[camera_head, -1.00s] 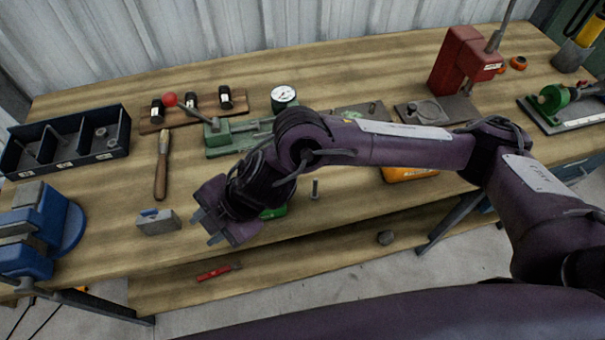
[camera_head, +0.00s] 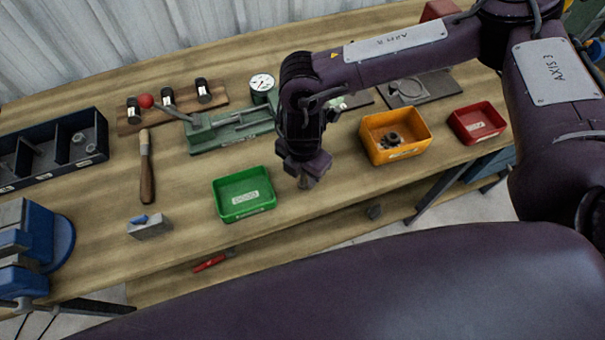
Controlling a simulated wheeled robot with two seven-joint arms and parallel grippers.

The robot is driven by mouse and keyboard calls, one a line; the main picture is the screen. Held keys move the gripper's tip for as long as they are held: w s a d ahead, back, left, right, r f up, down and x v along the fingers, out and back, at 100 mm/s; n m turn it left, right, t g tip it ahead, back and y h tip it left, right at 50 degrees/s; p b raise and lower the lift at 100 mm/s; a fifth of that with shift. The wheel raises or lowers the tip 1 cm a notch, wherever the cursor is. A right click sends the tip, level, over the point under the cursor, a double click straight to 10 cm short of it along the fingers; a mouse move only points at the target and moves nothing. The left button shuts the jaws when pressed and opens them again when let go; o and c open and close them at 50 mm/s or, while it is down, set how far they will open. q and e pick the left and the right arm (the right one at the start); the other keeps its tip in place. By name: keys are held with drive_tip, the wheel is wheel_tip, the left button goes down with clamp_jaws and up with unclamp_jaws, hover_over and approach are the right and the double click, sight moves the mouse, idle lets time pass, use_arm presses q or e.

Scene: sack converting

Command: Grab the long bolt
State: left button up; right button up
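My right gripper (camera_head: 305,181) points down at the bench between the green bin (camera_head: 243,194) and the orange bin (camera_head: 395,136). Its fingers are small and dark here, and I cannot tell whether they are apart or closed. The long bolt does not show clearly now. A bolt stood upright on the bench just right of the green bin a second ago, and the gripper now covers about that spot. Whether the gripper touches or holds it is hidden. My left gripper is not in view.
The orange bin holds a dark nut (camera_head: 393,139), and a red bin (camera_head: 477,123) stands right of it.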

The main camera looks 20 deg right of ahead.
drive_tip(key=shift+f, duration=1)
clamp_jaws()
drive_tip(key=shift+r, duration=0.1)
